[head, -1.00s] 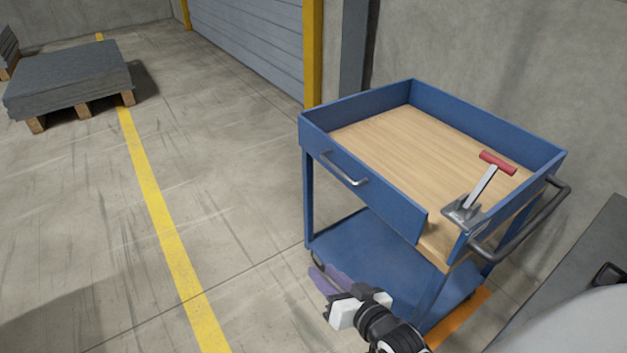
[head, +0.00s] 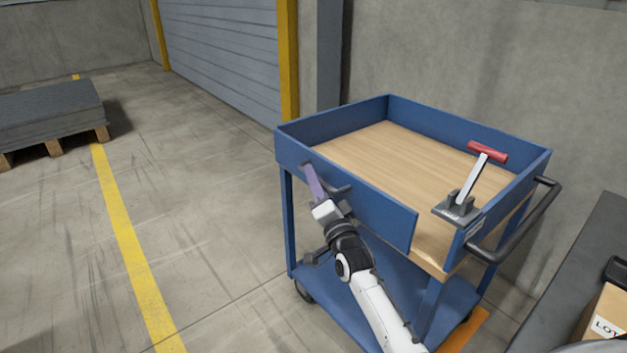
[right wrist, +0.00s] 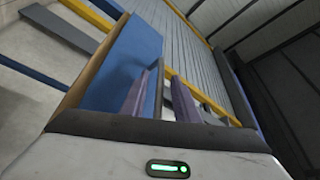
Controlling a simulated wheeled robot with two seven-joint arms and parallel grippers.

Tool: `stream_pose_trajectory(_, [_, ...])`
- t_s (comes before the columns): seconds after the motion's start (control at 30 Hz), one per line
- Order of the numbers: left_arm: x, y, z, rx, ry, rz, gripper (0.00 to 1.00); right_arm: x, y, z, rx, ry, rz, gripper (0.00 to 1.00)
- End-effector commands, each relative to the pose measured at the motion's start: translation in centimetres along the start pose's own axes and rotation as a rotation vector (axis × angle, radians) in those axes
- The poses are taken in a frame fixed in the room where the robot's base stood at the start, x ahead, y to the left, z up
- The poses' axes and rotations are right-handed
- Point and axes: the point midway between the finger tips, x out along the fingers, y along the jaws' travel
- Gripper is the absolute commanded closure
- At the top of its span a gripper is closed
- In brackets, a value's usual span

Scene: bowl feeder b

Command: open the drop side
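The drop side (head: 388,217) is the blue panel on the cart's near side in the head view. It stands upright, with a gap between its right end and the corner. Its grey bar handle (head: 343,189) is partly hidden by my right gripper (head: 322,187). In the right wrist view, the purple fingers (right wrist: 158,98) are apart, with the handle (right wrist: 159,82) showing between them and the blue panel (right wrist: 125,65) beside them. I cannot tell whether they touch the bar. A red-handled toggle clamp (head: 480,172) stands raised at the tray's right corner. My left gripper is not in view.
The blue cart has a wooden tray floor (head: 410,155), a push handle (head: 525,220) on the right and a lower shelf. A dark surface with a box (head: 603,318) is at lower right.

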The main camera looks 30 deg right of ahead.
Motion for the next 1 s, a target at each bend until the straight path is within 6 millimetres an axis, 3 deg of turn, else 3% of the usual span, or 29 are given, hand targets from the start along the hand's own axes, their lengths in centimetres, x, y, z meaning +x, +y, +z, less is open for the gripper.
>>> stream_pose_trajectory(0.13, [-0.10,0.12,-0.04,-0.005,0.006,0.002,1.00,1.19,0.05,0.08,0.000,-0.001,0.000,0.72])
stream_pose_trajectory(0.43, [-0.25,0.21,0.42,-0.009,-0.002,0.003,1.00,1.44,-0.01,0.05,0.000,-0.001,0.000,0.72])
stream_pose_trajectory(0.6, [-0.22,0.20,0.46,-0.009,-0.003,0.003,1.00,1.42,0.00,0.05,0.000,-0.001,0.000,0.99])
stream_pose_trajectory(1.0, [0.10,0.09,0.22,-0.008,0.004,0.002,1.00,1.32,0.07,0.23,-0.015,-0.002,-0.005,1.00])
